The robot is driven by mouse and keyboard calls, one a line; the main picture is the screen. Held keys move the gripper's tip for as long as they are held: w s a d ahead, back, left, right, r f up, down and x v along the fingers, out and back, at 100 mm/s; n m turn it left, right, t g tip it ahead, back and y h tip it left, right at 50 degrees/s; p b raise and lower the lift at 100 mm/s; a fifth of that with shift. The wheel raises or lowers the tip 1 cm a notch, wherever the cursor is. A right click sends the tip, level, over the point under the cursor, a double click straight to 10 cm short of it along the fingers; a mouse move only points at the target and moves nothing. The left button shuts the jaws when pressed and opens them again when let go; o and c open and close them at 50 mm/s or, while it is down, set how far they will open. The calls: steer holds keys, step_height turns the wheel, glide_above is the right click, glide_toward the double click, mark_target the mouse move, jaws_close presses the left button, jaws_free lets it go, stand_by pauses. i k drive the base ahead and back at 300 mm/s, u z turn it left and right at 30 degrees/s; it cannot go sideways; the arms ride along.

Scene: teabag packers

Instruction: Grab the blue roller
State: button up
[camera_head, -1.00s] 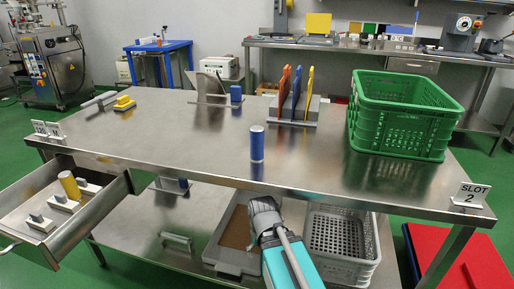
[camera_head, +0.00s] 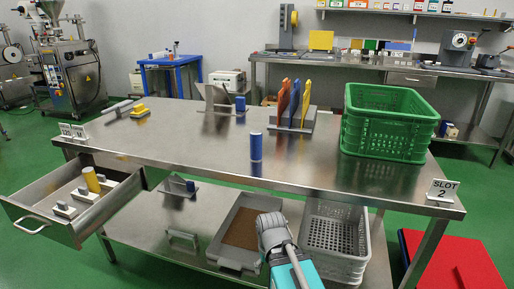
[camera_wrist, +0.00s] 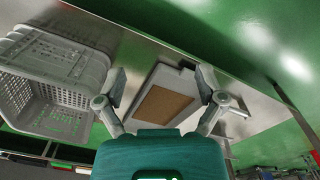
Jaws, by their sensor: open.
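A blue roller (camera_head: 256,146) stands upright on the steel table top (camera_head: 330,178), near its front middle. It has a paler blue top. It does not show in the wrist view. My gripper (camera_wrist: 161,88) is open and empty in the wrist view, with its two fingers wide apart. Beyond the fingers lies a grey tray with a brown bottom (camera_wrist: 155,104) on the lower shelf. In the head view my arm reaches up from the bottom, in front of the lower shelf and below the roller. The fingertips are hard to make out there.
A green crate (camera_head: 388,148) stands right of the roller. A rack with coloured plates (camera_head: 292,127) stands behind it. A grey basket (camera_head: 333,265) is on the lower shelf. An open drawer (camera_head: 75,232) with a yellow cylinder (camera_head: 91,179) juts out at left. Table space around the roller is clear.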

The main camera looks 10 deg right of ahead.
mark_target(256, 136)
steer(key=u, duration=2.5)
steer(key=k, duration=2.05)
